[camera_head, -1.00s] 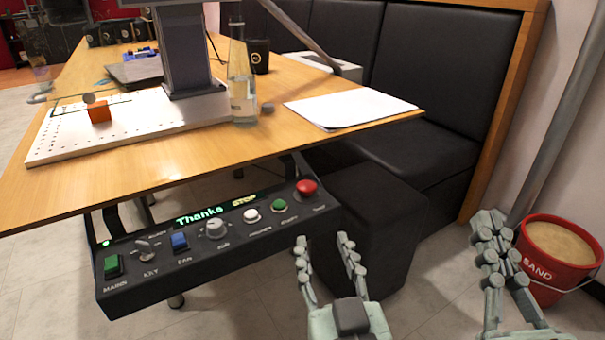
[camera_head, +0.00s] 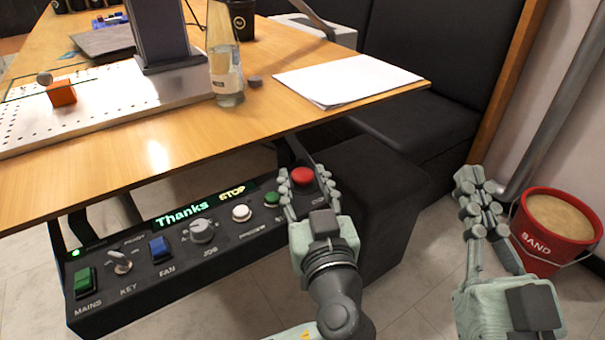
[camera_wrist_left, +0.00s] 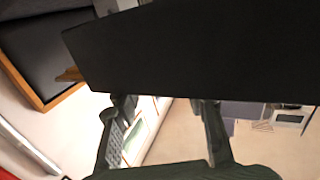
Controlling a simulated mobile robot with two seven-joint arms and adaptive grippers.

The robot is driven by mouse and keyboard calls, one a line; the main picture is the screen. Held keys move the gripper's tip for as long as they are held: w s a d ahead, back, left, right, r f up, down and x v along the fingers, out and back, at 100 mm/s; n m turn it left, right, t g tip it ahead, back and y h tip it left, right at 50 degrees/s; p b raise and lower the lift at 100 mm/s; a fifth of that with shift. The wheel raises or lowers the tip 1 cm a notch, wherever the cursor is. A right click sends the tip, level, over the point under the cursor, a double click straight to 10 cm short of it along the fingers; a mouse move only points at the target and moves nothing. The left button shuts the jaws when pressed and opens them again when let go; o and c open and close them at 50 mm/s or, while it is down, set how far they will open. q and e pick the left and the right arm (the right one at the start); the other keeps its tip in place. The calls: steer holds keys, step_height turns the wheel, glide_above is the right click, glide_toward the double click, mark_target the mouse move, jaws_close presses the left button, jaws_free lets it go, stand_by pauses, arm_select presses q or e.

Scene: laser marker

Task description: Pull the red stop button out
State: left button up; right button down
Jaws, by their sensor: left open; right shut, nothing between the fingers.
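The red stop button (camera_head: 302,177) is a round mushroom cap at the right end of the black control panel (camera_head: 200,262) under the table edge. My left gripper (camera_head: 306,180) is open, with one finger on each side of the button in the head view; I cannot tell whether they touch it. In the left wrist view my left gripper's fingers (camera_wrist_left: 165,105) are apart, and a dark surface fills the top, with the button not visible. My right gripper (camera_head: 478,195) is shut and empty, off to the right, away from the panel.
The panel also carries a green button (camera_head: 271,198), a white button (camera_head: 241,213), a knob (camera_head: 203,231), a blue switch (camera_head: 160,248) and a key switch (camera_head: 118,262). The wooden table (camera_head: 180,150) overhangs behind it. A red sand bucket (camera_head: 556,230) stands at the right.

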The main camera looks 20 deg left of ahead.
arm_select(q)
steer(key=shift+w+a, duration=0.4)
steer(key=shift+w, duration=0.2)
jaws_close()
